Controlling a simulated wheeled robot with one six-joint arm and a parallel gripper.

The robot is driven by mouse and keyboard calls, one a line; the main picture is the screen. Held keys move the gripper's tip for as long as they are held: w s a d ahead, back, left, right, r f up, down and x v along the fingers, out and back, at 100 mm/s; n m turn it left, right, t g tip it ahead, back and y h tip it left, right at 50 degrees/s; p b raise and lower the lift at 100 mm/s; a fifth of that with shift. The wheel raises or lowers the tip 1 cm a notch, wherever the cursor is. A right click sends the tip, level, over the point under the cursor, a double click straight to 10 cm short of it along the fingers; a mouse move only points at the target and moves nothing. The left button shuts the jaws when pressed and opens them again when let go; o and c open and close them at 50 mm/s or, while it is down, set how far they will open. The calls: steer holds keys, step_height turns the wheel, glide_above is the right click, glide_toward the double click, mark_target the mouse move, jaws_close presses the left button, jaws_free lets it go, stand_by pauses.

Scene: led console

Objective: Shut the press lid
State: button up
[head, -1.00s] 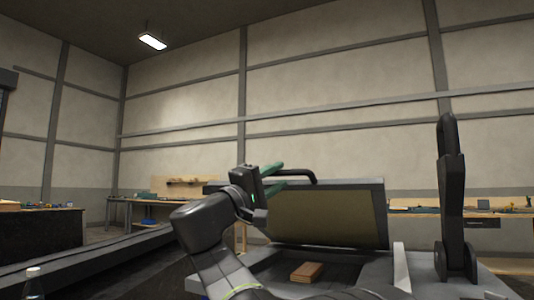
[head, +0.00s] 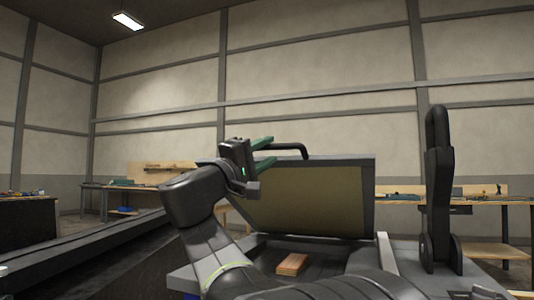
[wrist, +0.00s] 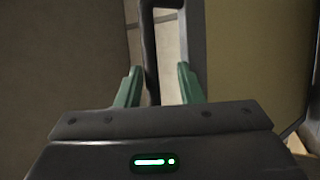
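The press lid (head: 305,197) stands raised and tilted over the press base (head: 345,260), its tan inner face toward the head camera. A black bar handle (head: 293,147) sticks up from the lid's top edge. My gripper (head: 264,154) is at the left part of this handle, with its green fingers apart. In the wrist view the dark handle (wrist: 151,50) runs between the open fingers of my gripper (wrist: 160,85), nearer the left finger. A gap shows beside the right finger. The lid's tan face (wrist: 245,60) fills the right side there.
A wooden block (head: 292,264) lies on the press base below the lid. A tall dark lever (head: 438,185) stands at the right of the base. A long dark rail (head: 90,245) runs along the left. Workbenches stand by the far wall.

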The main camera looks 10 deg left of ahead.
steer(key=s+a+f+b, duration=0.5)
steer(key=s+a+f, duration=0.2)
steer(key=s+f, duration=0.1)
steer(key=shift+s+a+f, duration=0.25)
steer(key=shift+a+f, duration=0.05)
steer(key=shift+f, duration=0.5)
stand_by(0.7)
